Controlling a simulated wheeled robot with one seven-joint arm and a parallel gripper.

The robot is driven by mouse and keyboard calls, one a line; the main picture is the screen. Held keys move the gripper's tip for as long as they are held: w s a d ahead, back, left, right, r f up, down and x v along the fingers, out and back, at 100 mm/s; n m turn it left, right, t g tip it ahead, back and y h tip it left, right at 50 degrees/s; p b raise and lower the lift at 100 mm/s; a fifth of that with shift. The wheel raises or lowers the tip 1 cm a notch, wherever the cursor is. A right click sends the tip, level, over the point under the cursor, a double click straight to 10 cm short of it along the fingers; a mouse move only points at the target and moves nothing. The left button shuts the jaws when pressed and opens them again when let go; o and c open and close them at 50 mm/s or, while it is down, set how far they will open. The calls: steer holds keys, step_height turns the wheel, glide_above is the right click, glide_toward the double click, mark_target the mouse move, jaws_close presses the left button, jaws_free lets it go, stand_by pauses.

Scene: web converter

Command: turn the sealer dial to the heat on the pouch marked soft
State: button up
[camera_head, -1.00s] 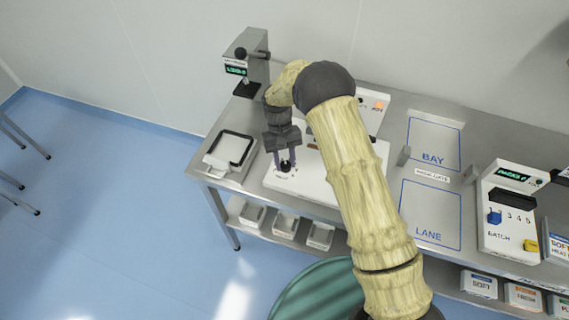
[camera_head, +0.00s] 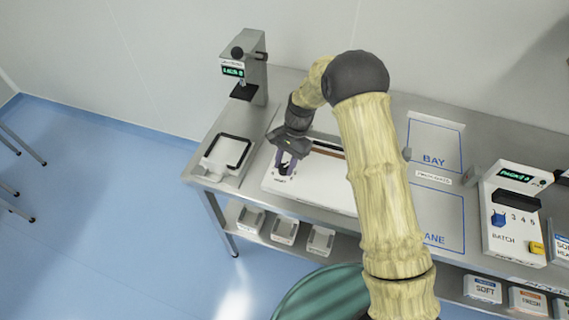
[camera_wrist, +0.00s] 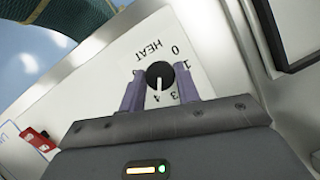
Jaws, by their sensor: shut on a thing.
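The sealer's black heat dial (camera_wrist: 160,75) sits on a white panel printed HEAT, with 0, 1, 3 and 4 legible around it in the wrist view. Its white pointer faces the lower numbers, near 4. My gripper (camera_wrist: 160,88) is shut on the dial, a purple finger on either side. In the head view my gripper (camera_head: 284,166) is at the front left corner of the white sealer (camera_head: 315,191), and the dial is mostly hidden there. A card reading SOFT and HEAT (camera_head: 562,247) is cut off at the right edge; its number is not legible.
A black-rimmed tray (camera_head: 226,154) and a grey post device (camera_head: 256,70) stand left of the sealer. The marked BAY (camera_head: 435,140) looks empty. A BATCH unit (camera_head: 510,222) stands at right. Labelled bins, one SOFT (camera_head: 483,289), sit on the lower shelf.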

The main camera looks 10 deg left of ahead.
steer(key=m+t+y, duration=0.1)
steer(key=m, duration=0.3)
steer(key=shift+d+r+m, duration=0.1)
steer(key=shift+m, duration=0.2)
steer(key=shift+m+t+y, duration=0.4)
steer(key=shift+m, duration=0.75)
steer(key=shift+m+t+y, duration=0.4)
steer(key=shift+m, duration=0.75)
steer(key=o, duration=1)
steer(key=shift+s, duration=0.1)
steer(key=shift+d, duration=0.1)
steer(key=b+v, duration=0.2)
steer(key=v, duration=1.5)
steer(key=shift+r+b, duration=0.2)
steer(key=shift+b, duration=0.1)
